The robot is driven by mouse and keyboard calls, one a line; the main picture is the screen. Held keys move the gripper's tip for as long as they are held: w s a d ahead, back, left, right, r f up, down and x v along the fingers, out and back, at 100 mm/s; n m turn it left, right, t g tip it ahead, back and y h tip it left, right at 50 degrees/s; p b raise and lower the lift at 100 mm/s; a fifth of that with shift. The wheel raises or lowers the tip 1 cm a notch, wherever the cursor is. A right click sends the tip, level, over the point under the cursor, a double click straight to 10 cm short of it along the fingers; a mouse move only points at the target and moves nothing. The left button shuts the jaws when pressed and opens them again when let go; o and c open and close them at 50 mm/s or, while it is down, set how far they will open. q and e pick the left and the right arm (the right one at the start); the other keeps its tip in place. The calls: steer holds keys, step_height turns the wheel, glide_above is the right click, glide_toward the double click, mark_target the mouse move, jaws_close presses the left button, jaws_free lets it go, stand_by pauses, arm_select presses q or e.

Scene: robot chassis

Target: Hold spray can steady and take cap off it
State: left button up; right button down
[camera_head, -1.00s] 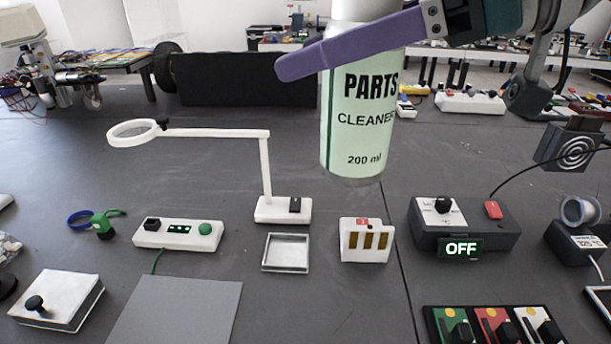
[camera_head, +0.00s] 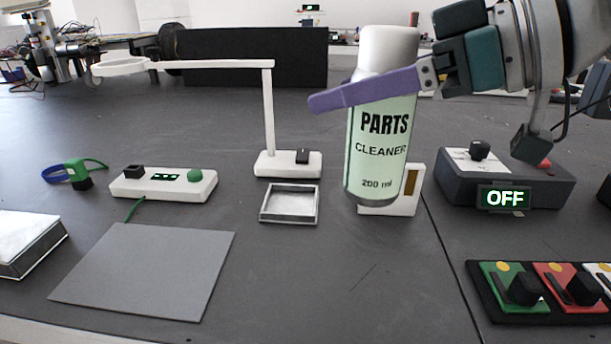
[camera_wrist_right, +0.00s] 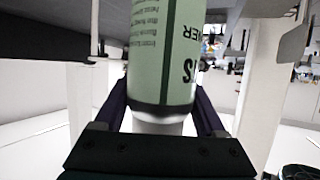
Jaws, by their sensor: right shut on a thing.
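The spray can (camera_head: 378,150) is pale green with "PARTS CLEANER 200 ml" on it and a white top (camera_head: 387,47). It is upright, slightly tilted, and seems held above the dark table. My right gripper (camera_head: 365,92) comes in from the right and is shut on the can's upper part, with a purple finger across its front. In the right wrist view the can (camera_wrist_right: 167,55) appears upside down between the two dark fingers (camera_wrist_right: 163,108). I cannot tell the cap apart from the white top. My left gripper is not in view.
A white magnifier lamp (camera_head: 268,110), a small square tray (camera_head: 289,204) and a white control box (camera_head: 163,184) stand left of the can. A white block with slots (camera_head: 412,190) is partly behind it. A dark station reading OFF (camera_head: 507,185) is at right. A grey mat (camera_head: 150,270) lies front left.

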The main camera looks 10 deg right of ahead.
mark_target(347, 183)
step_height(347, 183, down, 10)
steer(key=shift+f+b, duration=0.25)
steer(key=shift+b, duration=0.95)
steer(key=shift+f+b, duration=0.65)
steer(key=shift+f, duration=1.25)
steer(key=shift+f, duration=0.15)
jaws_free()
